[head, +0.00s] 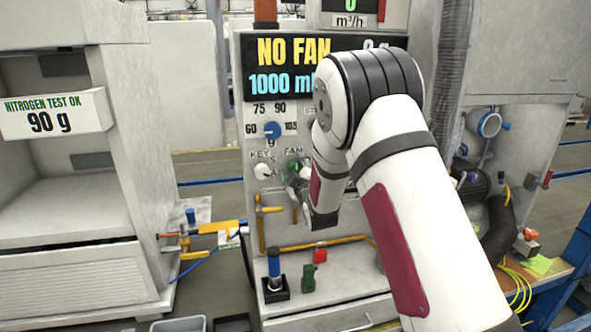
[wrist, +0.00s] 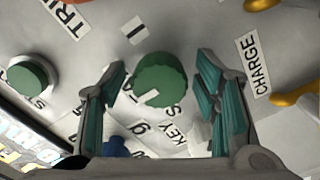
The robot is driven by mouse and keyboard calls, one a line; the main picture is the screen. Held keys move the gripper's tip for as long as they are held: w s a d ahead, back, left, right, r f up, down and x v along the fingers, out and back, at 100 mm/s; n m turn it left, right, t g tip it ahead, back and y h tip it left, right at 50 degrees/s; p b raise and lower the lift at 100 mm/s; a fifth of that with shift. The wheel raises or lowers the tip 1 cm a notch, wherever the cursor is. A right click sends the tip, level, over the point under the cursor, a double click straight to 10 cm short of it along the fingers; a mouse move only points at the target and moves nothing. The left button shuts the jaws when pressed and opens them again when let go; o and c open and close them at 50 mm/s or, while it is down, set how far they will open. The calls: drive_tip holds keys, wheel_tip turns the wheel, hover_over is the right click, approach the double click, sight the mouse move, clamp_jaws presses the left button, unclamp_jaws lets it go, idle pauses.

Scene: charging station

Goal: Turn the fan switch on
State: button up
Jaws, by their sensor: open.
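The fan switch is a round green knob on the grey panel, under the FAN label in the head view (head: 297,165). In the wrist view the green knob (wrist: 162,78) sits between my fingers, with a small white mark on its lower edge. My gripper (wrist: 160,85) is open, with one teal-padded finger on each side of the knob. I cannot tell whether the pads touch it. In the head view my gripper (head: 298,178) is at the panel and partly hides the knob. The display (head: 285,65) above reads NO FAN.
A white key switch (head: 263,171) is just left of the fan knob, and a blue dial (head: 272,130) is above. Another green round control (wrist: 30,76) is at the left of the wrist view. Yellow handles (wrist: 292,99) stick out at the right. A blue-topped cylinder (head: 274,268) stands below.

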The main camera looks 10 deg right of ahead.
drive_tip(key=c, duration=1.2)
drive_tip(key=shift+m, duration=0.3)
drive_tip(key=m+b, duration=0.2)
drive_tip(key=shift+f+m, duration=0.1)
drive_tip(key=shift+m, duration=0.3)
drive_tip(key=m+b, duration=0.3)
drive_tip(key=m, duration=0.2)
drive_tip(key=shift+m+b, duration=0.3)
drive_tip(key=shift+b, duration=0.1)
drive_tip(key=m+b, duration=0.3)
drive_tip(key=m, duration=0.1)
drive_tip(key=shift+d+m+b, duration=0.1)
drive_tip(key=shift+m+b, duration=1.6)
drive_tip(key=shift+m, duration=0.7)
